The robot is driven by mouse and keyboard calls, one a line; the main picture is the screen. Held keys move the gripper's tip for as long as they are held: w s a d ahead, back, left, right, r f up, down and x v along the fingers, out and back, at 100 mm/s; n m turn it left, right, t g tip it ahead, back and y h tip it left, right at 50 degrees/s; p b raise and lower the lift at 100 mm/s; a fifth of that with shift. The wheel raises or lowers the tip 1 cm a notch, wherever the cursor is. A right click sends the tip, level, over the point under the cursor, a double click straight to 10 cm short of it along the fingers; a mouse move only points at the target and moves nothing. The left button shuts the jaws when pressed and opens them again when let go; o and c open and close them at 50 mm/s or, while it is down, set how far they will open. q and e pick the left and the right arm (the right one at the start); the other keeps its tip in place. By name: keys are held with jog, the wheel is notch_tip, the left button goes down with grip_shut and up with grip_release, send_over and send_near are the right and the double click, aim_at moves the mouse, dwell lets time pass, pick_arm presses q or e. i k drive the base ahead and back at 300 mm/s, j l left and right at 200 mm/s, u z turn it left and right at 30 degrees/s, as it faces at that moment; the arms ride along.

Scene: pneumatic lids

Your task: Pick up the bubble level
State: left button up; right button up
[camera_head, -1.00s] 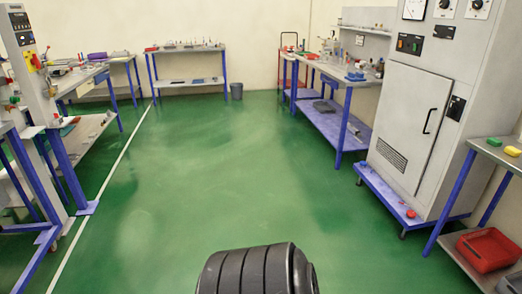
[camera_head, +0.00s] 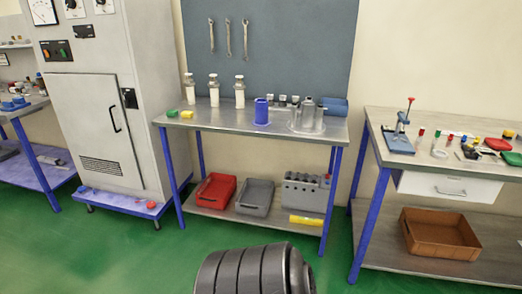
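A short yellow bar (camera_head: 306,220) lies on the lower shelf of the middle workbench, at its front right edge. It looks like the bubble level, but it is too small to make out a vial. It lies just in front of a grey block with several holes (camera_head: 305,194). Neither of my grippers is in view. A dark ribbed part of my own body shows at the bottom middle.
The middle workbench (camera_head: 215,119) also holds a red bin (camera_head: 213,190) and a grey bin (camera_head: 255,197) below, with bottles and a blue container (camera_head: 261,112) on top. A grey cabinet (camera_head: 95,130) stands left, another bench right. Green floor in front is clear.

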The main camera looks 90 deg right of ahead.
aim_at(301, 220)
jog(key=z, duration=3.2)
jog(key=i+j+z, duration=0.1)
jog(key=z, duration=0.5)
jog(key=i, duration=0.1)
